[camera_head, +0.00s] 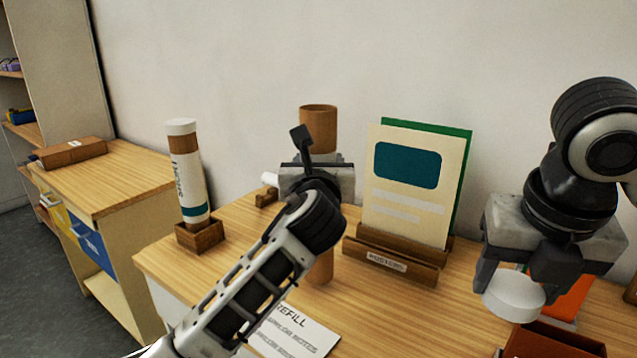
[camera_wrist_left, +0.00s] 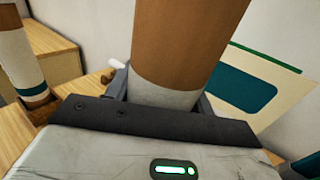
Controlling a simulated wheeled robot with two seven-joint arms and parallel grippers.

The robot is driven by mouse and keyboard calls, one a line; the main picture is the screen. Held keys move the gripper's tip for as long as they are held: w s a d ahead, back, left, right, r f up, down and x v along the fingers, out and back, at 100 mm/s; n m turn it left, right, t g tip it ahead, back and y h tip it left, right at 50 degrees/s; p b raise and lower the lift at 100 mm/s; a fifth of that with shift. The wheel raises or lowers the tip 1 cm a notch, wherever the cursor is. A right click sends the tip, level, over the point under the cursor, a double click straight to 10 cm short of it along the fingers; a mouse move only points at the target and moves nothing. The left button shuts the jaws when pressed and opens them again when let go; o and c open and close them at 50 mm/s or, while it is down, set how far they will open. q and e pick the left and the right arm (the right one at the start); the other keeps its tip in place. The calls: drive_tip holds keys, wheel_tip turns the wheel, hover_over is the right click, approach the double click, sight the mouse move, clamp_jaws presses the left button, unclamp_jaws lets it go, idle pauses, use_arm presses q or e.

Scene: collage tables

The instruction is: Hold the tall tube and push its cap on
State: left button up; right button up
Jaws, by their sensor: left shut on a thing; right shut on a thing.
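The tall tube (camera_head: 319,128) is brown cardboard with a pale band and stands upright on the table, its top uncapped. My left gripper (camera_head: 318,172) is shut around its middle; the arm hides much of the tube below. In the left wrist view the tube (camera_wrist_left: 185,50) rises between the fingers. My right gripper (camera_head: 515,275) is shut on a white round cap (camera_head: 514,296). It holds the cap above the table's right side, well apart from the tube and lower than its top.
Another tube with a white cap (camera_head: 187,170) stands in a wooden holder (camera_head: 200,237) at left. Cards (camera_head: 408,185) stand in a wooden rack (camera_head: 390,262) behind, between the grippers. A refill sheet (camera_head: 300,335) lies in front. A brown box (camera_head: 550,342) sits below the right gripper.

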sight(319, 122)
use_arm(q)
wheel_tip(319, 122, up, 7)
drive_tip(key=shift+r, duration=0.15)
